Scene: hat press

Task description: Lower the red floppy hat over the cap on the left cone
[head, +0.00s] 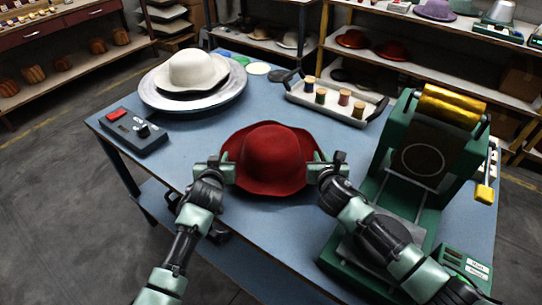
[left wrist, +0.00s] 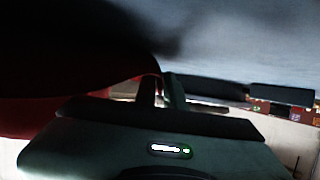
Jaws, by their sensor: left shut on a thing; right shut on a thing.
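The red floppy hat (head: 268,155) is held level between my two grippers, crown up, over the front middle of the blue table. My left gripper (head: 226,171) is shut on the left side of its brim. My right gripper (head: 318,171) is shut on the right side of its brim. In the left wrist view the dark red brim (left wrist: 60,112) fills the left side, close to my fingers. No cone or cap shows in either view. Whatever is under the hat is hidden, and I cannot tell its exact height above the table.
A white hat (head: 192,71) lies on a round metal plate (head: 222,97) at the back left of the blue table (head: 190,148). A control box (head: 134,131) with a red switch is at left. A spool tray (head: 360,118) stands behind. A green press (head: 412,150) stands close at right.

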